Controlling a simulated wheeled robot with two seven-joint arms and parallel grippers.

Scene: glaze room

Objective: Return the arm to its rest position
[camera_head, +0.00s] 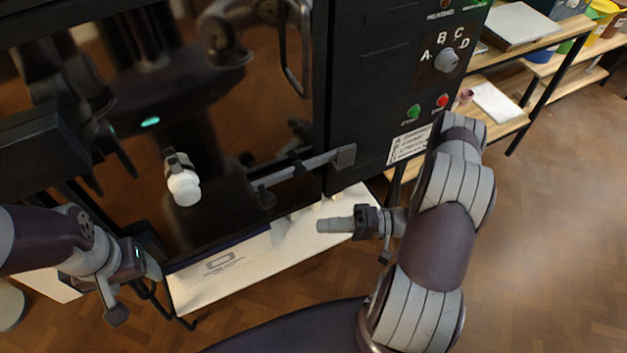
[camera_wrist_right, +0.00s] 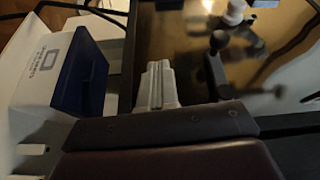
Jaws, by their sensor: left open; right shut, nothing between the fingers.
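My right arm (camera_head: 437,245) reaches in from the lower right, bent at the elbow. My right gripper (camera_head: 335,226) points left, in front of the black cabinet's lower edge and over the pale ledge below it. Its fingers are together with nothing between them. The closed fingers also show in the right wrist view (camera_wrist_right: 157,87). My left gripper (camera_head: 134,292) is at the lower left, its fingers apart and empty, pointing down and right.
A black cabinet (camera_head: 365,100) with a dark glass door (camera_head: 245,110), metal bar (camera_head: 305,167) and lettered knob (camera_head: 447,60) stands close ahead. Shelves (camera_head: 500,125) stand at the right back. Wooden floor (camera_head: 550,220) at the right is clear.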

